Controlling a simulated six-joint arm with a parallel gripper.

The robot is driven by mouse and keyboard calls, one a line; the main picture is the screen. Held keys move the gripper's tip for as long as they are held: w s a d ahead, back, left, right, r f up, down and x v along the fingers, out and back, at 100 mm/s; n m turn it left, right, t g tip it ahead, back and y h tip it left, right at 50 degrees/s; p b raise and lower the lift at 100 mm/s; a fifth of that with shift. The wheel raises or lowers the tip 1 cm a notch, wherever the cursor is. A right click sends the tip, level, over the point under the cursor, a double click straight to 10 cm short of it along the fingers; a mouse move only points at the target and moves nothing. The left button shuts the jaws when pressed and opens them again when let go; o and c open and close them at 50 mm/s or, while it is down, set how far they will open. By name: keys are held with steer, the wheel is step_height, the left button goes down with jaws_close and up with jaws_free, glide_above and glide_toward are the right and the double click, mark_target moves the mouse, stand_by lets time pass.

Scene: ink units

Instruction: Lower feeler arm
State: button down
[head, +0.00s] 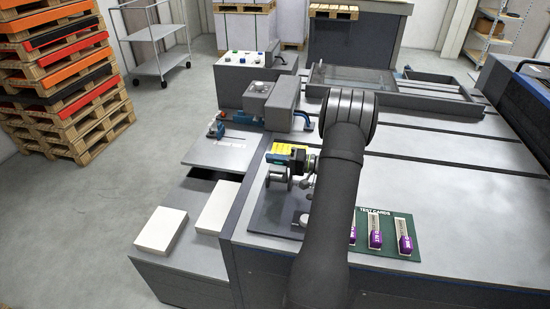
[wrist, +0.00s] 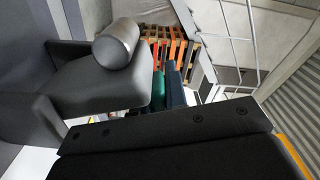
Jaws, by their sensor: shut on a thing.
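My gripper (head: 284,159) is at the left edge of the large grey machine table, low over a dark plate, with my arm covering much of its right side. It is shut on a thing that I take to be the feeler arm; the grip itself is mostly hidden. In the wrist view a dark grey arm-like part (wrist: 95,85) with a shiny metal cylinder (wrist: 117,43) at its end fills the left. The black body of my gripper fills the bottom of that view. A yellow block (head: 287,149) shows just behind my gripper.
A green test-card board (head: 386,247) with purple-tagged strips lies right of my arm. Two white stacks (head: 161,229) sit lower left. A grey unit with a blue handle (head: 308,122) stands behind my gripper. Wooden pallets (head: 75,80) are at far left. The table's right part is clear.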

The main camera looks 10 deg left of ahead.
mark_target(271, 173)
steer(key=s+n, duration=0.1)
steer(key=n, duration=0.1)
steer(key=s+n, duration=0.1)
steer(key=n, duration=0.1)
steer(key=shift+s+f, duration=0.15)
steer(key=shift+s, duration=0.25)
steer(key=n, duration=0.2)
steer(key=shift+s+f+n, duration=0.15)
steer(key=shift+s+n, duration=0.15)
steer(key=shift+s, duration=0.1)
steer(key=shift+s+f+n, duration=0.25)
steer(key=shift+s+n, duration=0.15)
steer(key=shift+n, duration=0.3)
steer(key=shift+s+f+n, duration=0.25)
steer(key=shift+s+n, duration=0.15)
steer(key=shift+n, duration=0.3)
